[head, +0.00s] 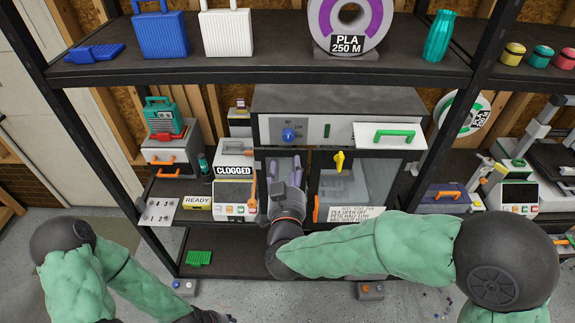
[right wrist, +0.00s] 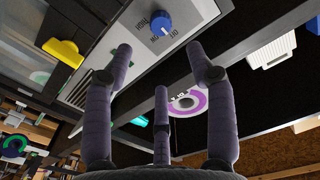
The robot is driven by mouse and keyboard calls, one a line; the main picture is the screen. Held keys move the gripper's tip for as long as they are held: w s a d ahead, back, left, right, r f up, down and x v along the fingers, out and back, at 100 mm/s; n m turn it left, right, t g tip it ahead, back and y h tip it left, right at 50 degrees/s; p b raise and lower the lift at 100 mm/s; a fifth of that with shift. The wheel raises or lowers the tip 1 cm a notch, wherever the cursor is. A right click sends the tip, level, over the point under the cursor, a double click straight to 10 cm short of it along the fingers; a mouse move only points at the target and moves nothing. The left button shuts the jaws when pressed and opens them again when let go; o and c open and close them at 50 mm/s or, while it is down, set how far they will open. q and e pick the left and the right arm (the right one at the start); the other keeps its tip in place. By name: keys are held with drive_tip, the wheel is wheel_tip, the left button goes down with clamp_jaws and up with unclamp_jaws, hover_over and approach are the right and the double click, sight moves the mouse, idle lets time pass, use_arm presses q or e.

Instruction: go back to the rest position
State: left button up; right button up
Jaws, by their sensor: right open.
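My right gripper (head: 285,172) is in front of the grey cabinet (head: 340,101), below its blue knob (head: 288,134). Its purple fingers are spread and hold nothing; they also show spread in the right wrist view (right wrist: 160,62). In that view the blue knob (right wrist: 161,22) is beyond the fingertips, apart from them as far as I can tell. My right arm reaches in from the right, across the front of the rack. My left arm hangs at the lower left, and its gripper is cut off by the bottom edge.
The rack's upper shelf (head: 270,68) overhangs the cabinet. A yellow handle (head: 339,162) is on the cabinet front. A control box labelled CLOGGED (head: 234,172) stands left of my right gripper. Small button boxes (head: 370,290) are on the floor. Open floor (head: 240,298) lies in front.

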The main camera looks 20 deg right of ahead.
idle(0.4)
wheel_tip(320, 180, down, 29)
drive_tip(key=a+n+g+y+b, duration=0.2)
drive_tip(key=n+g+y+b, duration=0.1)
drive_tip(key=g+y, duration=0.4)
drive_tip(key=s+a+f+g+y+b, duration=0.1)
drive_tip(key=s+f+g, duration=0.9)
drive_tip(key=s+f, duration=1)
drive_tip(key=shift+a+f+y+b, duration=0.35)
drive_tip(key=shift+a+y, duration=0.15)
drive_tip(key=shift+a, duration=0.1)
drive_tip(key=shift+s, duration=0.1)
